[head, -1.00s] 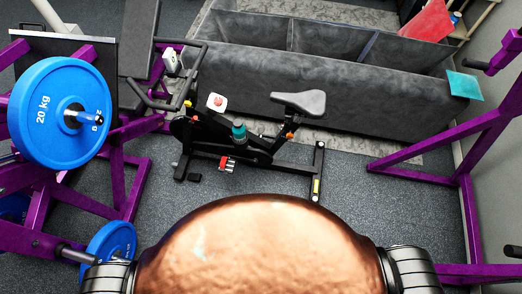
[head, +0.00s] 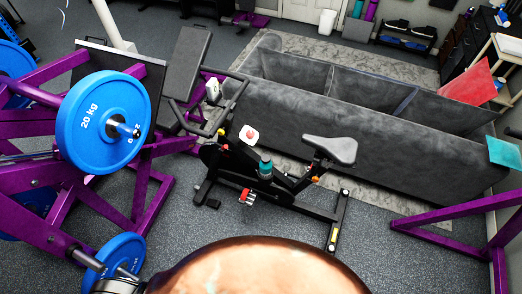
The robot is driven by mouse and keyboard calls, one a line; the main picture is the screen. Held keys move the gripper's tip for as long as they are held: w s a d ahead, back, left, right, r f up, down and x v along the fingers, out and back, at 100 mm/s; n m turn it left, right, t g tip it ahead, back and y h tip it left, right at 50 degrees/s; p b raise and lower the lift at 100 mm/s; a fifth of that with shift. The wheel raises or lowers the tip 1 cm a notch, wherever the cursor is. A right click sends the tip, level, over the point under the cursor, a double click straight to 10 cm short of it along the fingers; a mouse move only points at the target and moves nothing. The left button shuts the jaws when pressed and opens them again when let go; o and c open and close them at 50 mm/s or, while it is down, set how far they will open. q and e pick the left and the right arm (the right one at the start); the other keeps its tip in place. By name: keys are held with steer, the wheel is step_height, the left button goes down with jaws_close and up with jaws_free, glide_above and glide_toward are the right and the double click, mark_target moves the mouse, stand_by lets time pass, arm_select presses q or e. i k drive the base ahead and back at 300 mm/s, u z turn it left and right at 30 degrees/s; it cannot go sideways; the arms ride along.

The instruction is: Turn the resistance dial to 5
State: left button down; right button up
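The exercise bike (head: 286,190) stands in the middle of the head view, in front of the grey sofa, with its grey seat (head: 332,149) to the right and its black handlebars (head: 212,118) to the left. A white square with a red round thing (head: 249,134) shows near its front; I cannot tell whether this is the dial. Small red or orange parts (head: 223,147) on the frame are too small to make out, and no dial number is readable. A teal bottle (head: 265,167) is on the frame. Neither gripper is in view.
A purple weight rack with a blue 20 kg plate (head: 88,142) stands close on the left. A purple frame (head: 455,212) is at the right. The grey sofa (head: 290,118) blocks the far side.

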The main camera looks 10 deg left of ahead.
mark_target(250, 134)
steer(key=z, duration=0.05)
steer(key=k, duration=0.5)
steer(key=u, duration=0.75)
steer(key=i, duration=1.25)
steer(key=z, duration=0.6)
